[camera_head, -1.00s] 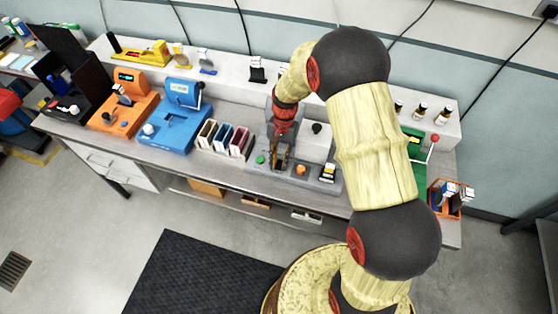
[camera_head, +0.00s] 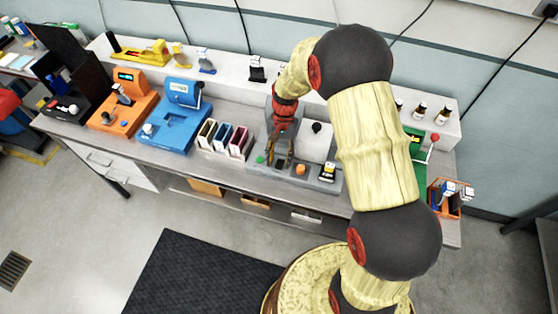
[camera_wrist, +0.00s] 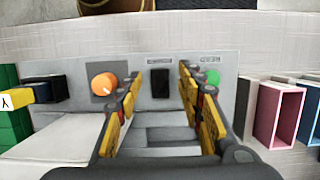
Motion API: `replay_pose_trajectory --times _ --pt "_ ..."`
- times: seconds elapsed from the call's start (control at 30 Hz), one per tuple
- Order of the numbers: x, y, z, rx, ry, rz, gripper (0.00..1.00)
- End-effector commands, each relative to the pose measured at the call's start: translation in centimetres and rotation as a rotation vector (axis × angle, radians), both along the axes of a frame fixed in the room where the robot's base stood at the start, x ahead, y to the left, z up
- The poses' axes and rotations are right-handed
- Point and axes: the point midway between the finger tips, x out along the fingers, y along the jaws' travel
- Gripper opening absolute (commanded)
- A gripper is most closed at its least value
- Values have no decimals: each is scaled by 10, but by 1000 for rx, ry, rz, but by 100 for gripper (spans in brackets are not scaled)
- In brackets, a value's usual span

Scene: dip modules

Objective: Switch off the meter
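The grey device under my gripper, which I take for the meter (camera_head: 312,180), stands on the bench. Its front panel shows in the wrist view (camera_wrist: 138,70). It carries an orange knob (camera_wrist: 104,84), a black rocker switch (camera_wrist: 159,83) and a green button (camera_wrist: 211,77). My gripper (camera_head: 278,160) is over its left part. In the wrist view my gripper (camera_wrist: 160,82) is open and empty, with the black switch showing between its fingertips. The right finger partly covers the green button. Whether the fingertips touch the panel, and which way the switch is set, I cannot tell.
A black and yellow part (camera_wrist: 32,91) sits beside the orange knob in the wrist view. Coloured bins (camera_head: 226,137) and a blue device (camera_head: 178,122) stand left of the meter. A green device (camera_head: 415,144) is on the right. A raised shelf (camera_head: 226,74) runs behind.

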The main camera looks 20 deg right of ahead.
Motion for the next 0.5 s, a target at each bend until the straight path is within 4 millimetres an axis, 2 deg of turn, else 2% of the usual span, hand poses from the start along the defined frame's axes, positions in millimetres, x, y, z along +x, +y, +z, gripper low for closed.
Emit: replay_pose_trajectory --times 0.3,0.5 --pt "15 -10 61 -1 -5 -1 38" --pt "21 -15 92 0 -3 -1 38"
